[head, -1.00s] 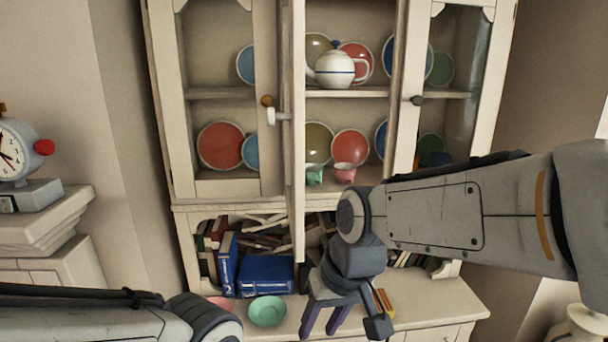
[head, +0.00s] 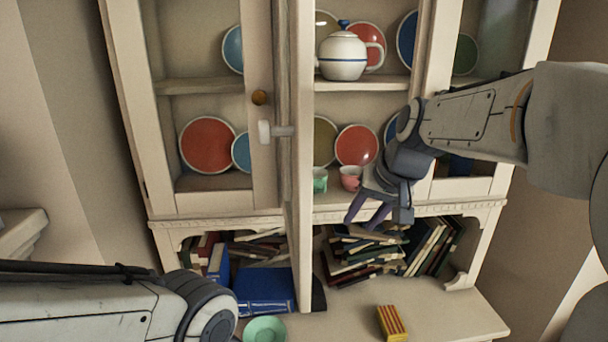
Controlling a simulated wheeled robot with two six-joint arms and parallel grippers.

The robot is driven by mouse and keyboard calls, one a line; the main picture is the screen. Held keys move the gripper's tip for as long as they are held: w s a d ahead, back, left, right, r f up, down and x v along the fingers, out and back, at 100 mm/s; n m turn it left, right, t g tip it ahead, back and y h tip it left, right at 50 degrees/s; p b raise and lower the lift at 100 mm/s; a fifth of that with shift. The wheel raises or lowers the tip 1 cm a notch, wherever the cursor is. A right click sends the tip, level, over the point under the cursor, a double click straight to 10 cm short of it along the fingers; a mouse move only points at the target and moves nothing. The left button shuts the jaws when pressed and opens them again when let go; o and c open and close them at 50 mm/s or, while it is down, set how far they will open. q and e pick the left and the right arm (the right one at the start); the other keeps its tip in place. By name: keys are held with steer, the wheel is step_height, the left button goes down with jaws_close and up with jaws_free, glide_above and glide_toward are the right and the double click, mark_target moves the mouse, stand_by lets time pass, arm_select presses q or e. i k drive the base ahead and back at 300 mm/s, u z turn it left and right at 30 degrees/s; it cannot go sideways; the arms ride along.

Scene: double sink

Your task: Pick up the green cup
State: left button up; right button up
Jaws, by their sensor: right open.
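The green cup (head: 320,181) stands on the lower shelf of the cabinet, just right of the open door's edge. A pink cup (head: 350,178) stands close to its right. My right gripper (head: 362,214) is open and empty, in front of the cabinet, a little below and to the right of both cups. Its fingers point down and to the left. My left arm comes in at the lower left, but its gripper is not visible.
The open middle door (head: 300,120) sticks out just left of the green cup. A white teapot (head: 343,55) stands on the shelf above. Plates lean behind the cups. Books (head: 365,250), a green bowl (head: 264,329) and a yellow-red box (head: 391,322) are below.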

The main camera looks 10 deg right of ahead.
mark_target(320, 174)
steer(key=i, duration=0.95)
